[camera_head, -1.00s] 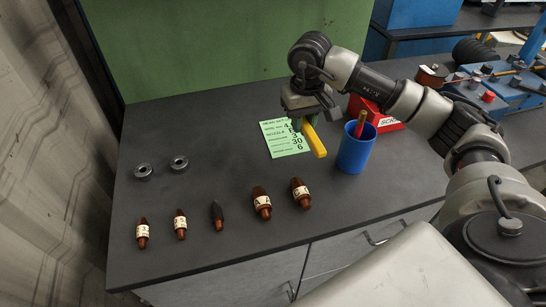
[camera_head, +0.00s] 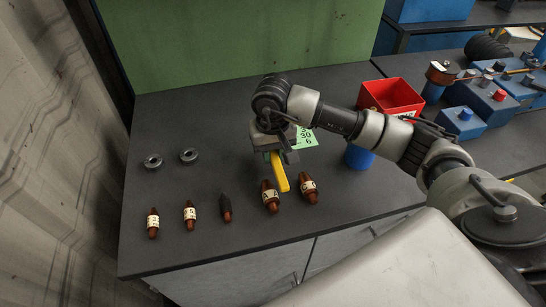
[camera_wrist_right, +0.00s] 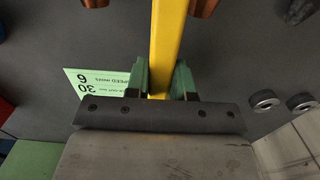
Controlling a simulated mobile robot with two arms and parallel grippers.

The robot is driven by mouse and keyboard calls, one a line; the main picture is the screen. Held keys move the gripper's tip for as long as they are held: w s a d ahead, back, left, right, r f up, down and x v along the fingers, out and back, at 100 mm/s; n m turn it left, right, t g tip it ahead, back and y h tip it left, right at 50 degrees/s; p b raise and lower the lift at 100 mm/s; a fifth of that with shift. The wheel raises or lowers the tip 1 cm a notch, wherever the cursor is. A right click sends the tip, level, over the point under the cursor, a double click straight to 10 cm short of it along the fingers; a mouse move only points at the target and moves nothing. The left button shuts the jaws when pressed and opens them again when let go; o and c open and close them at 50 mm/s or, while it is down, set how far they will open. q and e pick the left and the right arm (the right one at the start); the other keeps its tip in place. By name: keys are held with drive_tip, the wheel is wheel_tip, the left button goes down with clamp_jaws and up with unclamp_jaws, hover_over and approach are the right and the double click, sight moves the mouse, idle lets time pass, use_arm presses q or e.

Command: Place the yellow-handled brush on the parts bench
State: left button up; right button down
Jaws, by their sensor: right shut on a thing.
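My right gripper (camera_head: 274,155) is shut on the yellow handle of the brush (camera_head: 279,172), above the dark grey parts bench (camera_head: 200,120). In the right wrist view the green finger pads (camera_wrist_right: 158,78) sit on both sides of the yellow handle (camera_wrist_right: 168,40). The brush's bristle end is not visible. In the head view the handle's lower end shows between two brown nozzles near the front of the bench. I cannot tell whether it touches the bench. My left gripper is not in view.
Two metal rings (camera_head: 153,161) lie at the left. A green card (camera_head: 306,138), a blue cup (camera_head: 359,158) and a red box (camera_head: 391,97) are to the right. Bare bench lies between rings and gripper.

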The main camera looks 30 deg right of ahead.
sight(273, 160)
wheel_tip(273, 160, down, 2)
drive_tip(key=shift+f, duration=0.5)
drive_tip(key=c, duration=1)
unclamp_jaws()
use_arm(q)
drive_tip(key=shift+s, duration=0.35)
use_arm(e)
drive_tip(key=shift+o, duration=0.2)
drive_tip(key=shift+r, duration=0.1)
drive_tip(key=shift+r, duration=0.2)
wheel_tip(273, 160, up, 12)
drive_tip(key=shift+f+b, duration=0.15)
drive_tip(key=shift+b, duration=0.25)
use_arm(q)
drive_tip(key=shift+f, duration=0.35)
